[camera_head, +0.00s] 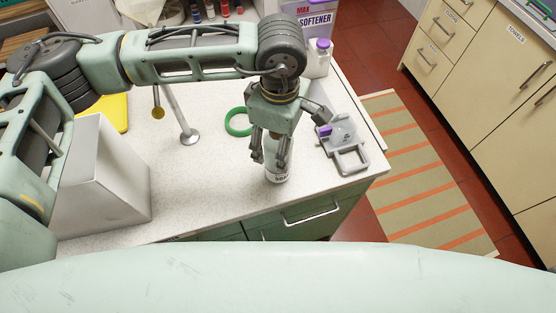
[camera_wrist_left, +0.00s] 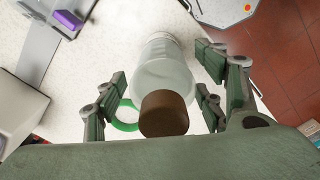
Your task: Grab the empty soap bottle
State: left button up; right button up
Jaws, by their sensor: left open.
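The soap bottle (camera_head: 277,173) stands upright near the front edge of the counter in the head view. It is pale with a lettered label near its base, and my gripper covers its upper part. In the left wrist view the bottle (camera_wrist_left: 164,68) shows from above with a brown cap. My left gripper (camera_head: 270,162) points down over it. The fingers (camera_wrist_left: 164,100) are open, one set on each side of the bottle, with visible gaps between them and it. My right gripper is not in view.
A green ring (camera_head: 230,123) lies behind the bottle. A grey tray-like item (camera_head: 345,142) with a purple block sits to the right. A white purple-capped bottle (camera_head: 318,60) stands behind. A grey box (camera_head: 105,180) is at left. The counter's front edge (camera_head: 230,219) is close.

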pick_arm(q)
jog(key=shift+f, duration=0.3)
jog(key=c, duration=1)
jog(key=shift+r, duration=0.2)
